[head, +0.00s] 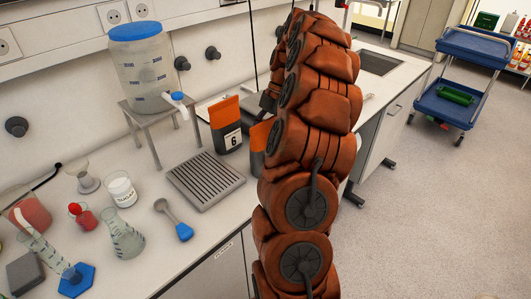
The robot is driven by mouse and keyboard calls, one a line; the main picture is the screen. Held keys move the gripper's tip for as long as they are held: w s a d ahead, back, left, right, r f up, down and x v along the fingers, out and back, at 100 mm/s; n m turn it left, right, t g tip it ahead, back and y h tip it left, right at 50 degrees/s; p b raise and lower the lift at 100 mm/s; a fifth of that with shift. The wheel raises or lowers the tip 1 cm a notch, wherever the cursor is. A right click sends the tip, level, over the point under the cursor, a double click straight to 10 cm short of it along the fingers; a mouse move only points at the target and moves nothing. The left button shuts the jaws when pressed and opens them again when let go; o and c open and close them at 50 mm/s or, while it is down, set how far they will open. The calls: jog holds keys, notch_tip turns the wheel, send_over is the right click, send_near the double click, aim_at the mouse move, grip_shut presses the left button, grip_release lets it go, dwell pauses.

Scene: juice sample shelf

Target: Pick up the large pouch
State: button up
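An orange and dark grey pouch (226,126) with a white label reading 6 stands upright on the bench, left of my arm. A second orange and dark thing (257,148), perhaps another pouch, stands just right of it and is partly hidden by my arm. I cannot tell from this view which is the large one. My orange-brown arm fills the middle of the view. A small dark part at its left edge, above the second thing, may belong to my gripper (267,103). The fingers cannot be made out.
A grey ribbed tray (206,181) lies in front of the pouch. A clear dispenser (143,68) stands on a metal stand (160,105). Flasks, a white jar (121,190) and a blue-ended scoop (175,219) crowd the left bench. A blue cart (458,90) stands at right on open floor.

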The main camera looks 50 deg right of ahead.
grip_shut()
dwell(0.7)
